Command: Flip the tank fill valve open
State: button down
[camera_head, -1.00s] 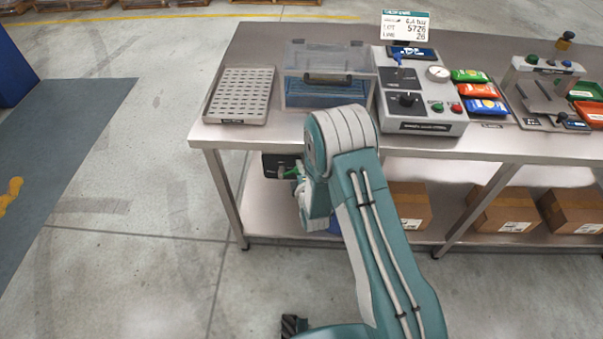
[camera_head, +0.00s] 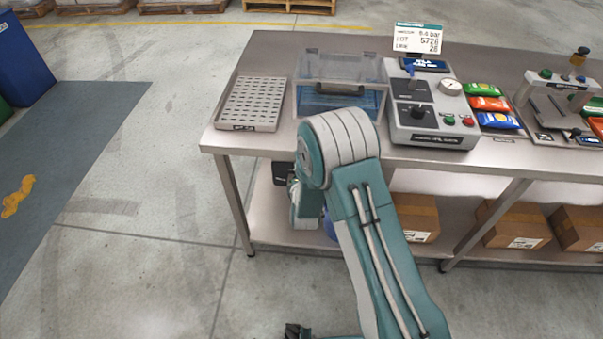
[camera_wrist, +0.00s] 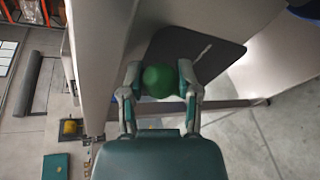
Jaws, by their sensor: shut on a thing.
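The tank fill valve's green handle (camera_wrist: 160,80) shows end-on as a round green shape in the wrist view. My gripper (camera_wrist: 160,90) has one finger on each side of it and is shut on it. The handle meets a dark plate (camera_wrist: 190,55) under the bench; where it joins the valve is hidden. In the head view a black box (camera_head: 282,172) hangs below the bench's front left edge. My arm covers the handle and the gripper there, so the handle's angle cannot be told.
The steel bench (camera_head: 350,152) carries a perforated tray (camera_head: 252,104), a clear-lidded box (camera_head: 340,68), a control panel (camera_head: 432,125) and several coloured packets (camera_head: 488,104). Cartons (camera_head: 418,218) stand on the lower shelf.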

jog(key=shift+s+f, duration=0.1)
jog(key=shift+f, duration=0.1)
jog(key=c, duration=0.6)
grip_release()
jog(key=shift+o, duration=1.4)
jog(key=shift+a, duration=0.15)
jog(key=shift+s+r, duration=0.1)
jog(key=shift+r, duration=0.05)
jog(key=v, duration=1.1)
jog(key=shift+s, duration=0.25)
jog(key=shift+c, duration=0.4)
